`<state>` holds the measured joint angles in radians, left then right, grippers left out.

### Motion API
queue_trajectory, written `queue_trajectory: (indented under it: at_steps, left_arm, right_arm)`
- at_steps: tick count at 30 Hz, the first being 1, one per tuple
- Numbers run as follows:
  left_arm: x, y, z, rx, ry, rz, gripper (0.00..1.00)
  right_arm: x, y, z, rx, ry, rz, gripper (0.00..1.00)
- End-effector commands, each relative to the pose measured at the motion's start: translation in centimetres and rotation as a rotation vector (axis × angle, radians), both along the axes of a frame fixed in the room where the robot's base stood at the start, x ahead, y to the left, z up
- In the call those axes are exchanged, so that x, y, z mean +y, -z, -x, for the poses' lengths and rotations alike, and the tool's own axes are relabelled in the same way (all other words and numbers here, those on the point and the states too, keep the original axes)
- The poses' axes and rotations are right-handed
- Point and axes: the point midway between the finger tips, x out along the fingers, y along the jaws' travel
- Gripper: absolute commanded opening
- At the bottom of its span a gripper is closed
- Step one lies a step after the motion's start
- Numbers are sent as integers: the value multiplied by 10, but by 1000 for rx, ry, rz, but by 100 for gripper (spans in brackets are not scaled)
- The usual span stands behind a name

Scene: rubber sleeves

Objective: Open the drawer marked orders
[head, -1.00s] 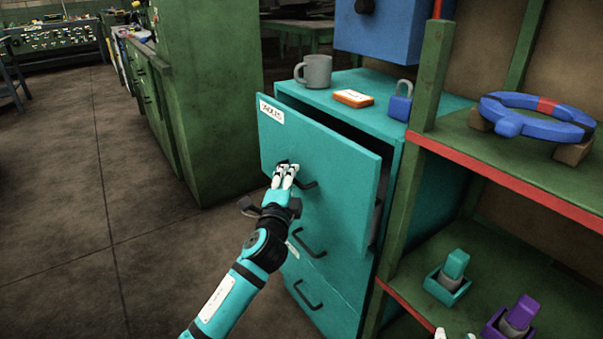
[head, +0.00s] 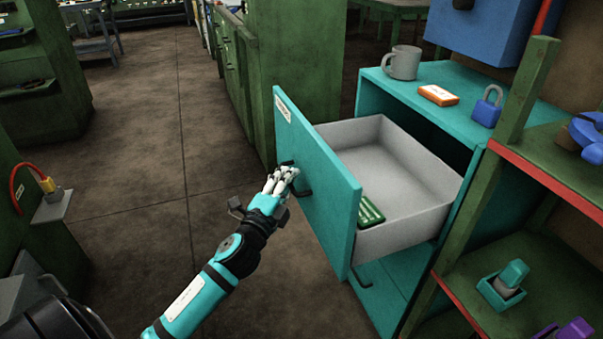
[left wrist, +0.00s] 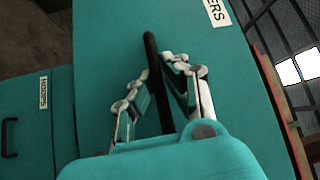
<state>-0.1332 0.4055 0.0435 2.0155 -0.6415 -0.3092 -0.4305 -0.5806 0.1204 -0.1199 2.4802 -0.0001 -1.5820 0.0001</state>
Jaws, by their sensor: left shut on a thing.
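The teal top drawer (head: 315,185) stands well out of the teal cabinet (head: 395,92). Its label (head: 283,109) shows in the head view, and the left wrist view shows its end, "ERS" (left wrist: 217,12). My left gripper (head: 284,176) is shut on the dark bar handle (head: 303,187), which runs between its fingers in the left wrist view (left wrist: 152,80). Inside the grey drawer box (head: 400,165) lies a green item with pale marks (head: 370,211). The lower drawers are mostly hidden behind the open one. My right gripper does not show.
A grey mug (head: 403,63), an orange box (head: 438,95) and a blue padlock (head: 487,108) stand on the cabinet top. A green shelf with a red edge (head: 545,175) stands close on the right. Open floor (head: 150,150) lies left of the drawer.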

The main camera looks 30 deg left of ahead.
Motion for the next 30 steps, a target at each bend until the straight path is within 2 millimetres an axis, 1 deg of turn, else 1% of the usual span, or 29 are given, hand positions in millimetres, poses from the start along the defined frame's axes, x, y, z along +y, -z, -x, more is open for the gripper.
queue_trajectory:
  at_steps: [1, 14, 15, 20, 27, 30]
  left_arm:
    - [-1, 5, 2, 10, 5, 8, 0]
    - [0, 6, 4, 10, 5, 8, 0]
    - [0, 6, 4, 11, 5, 8, 14]
    - [1, 5, 4, 8, 4, 5, 34]
    - [2, 3, 4, 4, 2, 2, 34]
    - [1, 3, 9, 5, 2, 2, 34]
  right_arm:
    - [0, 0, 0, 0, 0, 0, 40]
    - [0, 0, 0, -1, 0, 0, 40]
    - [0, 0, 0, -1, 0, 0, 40]
    - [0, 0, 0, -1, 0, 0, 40]
    - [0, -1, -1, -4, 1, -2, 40]
    - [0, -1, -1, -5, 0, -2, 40]
